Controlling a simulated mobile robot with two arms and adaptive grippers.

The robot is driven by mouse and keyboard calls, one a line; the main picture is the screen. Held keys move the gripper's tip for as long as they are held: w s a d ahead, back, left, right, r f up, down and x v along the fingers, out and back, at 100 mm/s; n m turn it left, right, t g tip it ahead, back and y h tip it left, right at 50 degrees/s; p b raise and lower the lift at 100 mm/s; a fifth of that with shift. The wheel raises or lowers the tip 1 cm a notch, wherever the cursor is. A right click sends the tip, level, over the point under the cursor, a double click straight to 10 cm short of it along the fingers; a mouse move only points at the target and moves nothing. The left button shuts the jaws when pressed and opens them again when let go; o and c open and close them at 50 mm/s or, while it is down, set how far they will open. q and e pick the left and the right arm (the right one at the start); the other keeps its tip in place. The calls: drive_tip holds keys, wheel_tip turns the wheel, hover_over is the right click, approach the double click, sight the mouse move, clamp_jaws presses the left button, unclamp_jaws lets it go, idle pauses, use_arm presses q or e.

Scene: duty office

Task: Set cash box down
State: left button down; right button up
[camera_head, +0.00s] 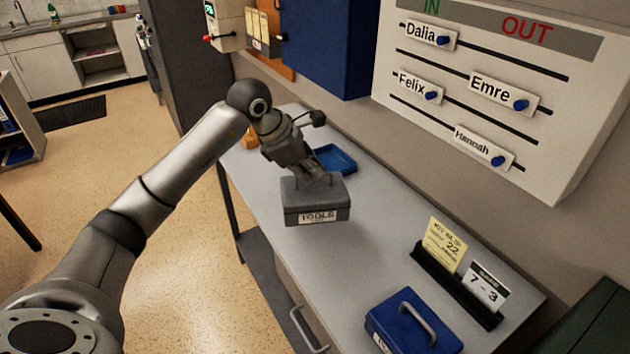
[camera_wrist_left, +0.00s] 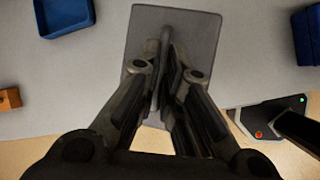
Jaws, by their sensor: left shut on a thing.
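My left gripper (camera_head: 318,172) is shut on the handle of a grey box (camera_head: 316,208). The box is upright and its front label reads TOOLS. It is over the middle of the grey desk (camera_head: 385,215); whether its bottom touches the top is hard to tell. In the left wrist view, the fingers (camera_wrist_left: 167,72) close on the handle above the grey lid (camera_wrist_left: 205,30). A blue box (camera_head: 400,325) with a grey handle stands at the near right end of the desk; its label is cut off. My right gripper is not in view.
A blue tray (camera_head: 337,159) lies behind the grey box. An orange block (camera_head: 250,137) is at the desk's far left end. A black holder (camera_head: 455,285) with two cards stands by the wall. Bare desk lies between the grey and blue boxes.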

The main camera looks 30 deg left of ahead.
sight(315, 183)
use_arm(q)
drive_tip(key=w+f+p, duration=0.1)
drive_tip(key=w+f, duration=0.1)
drive_tip(key=w+a+f, duration=0.1)
drive_tip(key=w+f, duration=0.1)
drive_tip(key=shift+a+f+p, duration=0.15)
drive_tip(key=shift+p, duration=0.2)
drive_tip(key=shift+w+a+f, duration=0.1)
drive_tip(key=shift+w+f, duration=0.35)
drive_tip(key=shift+f, duration=0.15)
wheel_tip(315, 183, down, 3)
drive_tip(key=shift+w+r+p, duration=0.1)
drive_tip(key=shift+r+p, duration=0.1)
drive_tip(key=shift+p, duration=1.05)
drive_tip(key=shift+f, duration=0.35)
drive_tip(key=c, duration=1.9)
unclamp_jaws()
drive_tip(key=shift+f, duration=0.15)
drive_tip(key=o, duration=0.3)
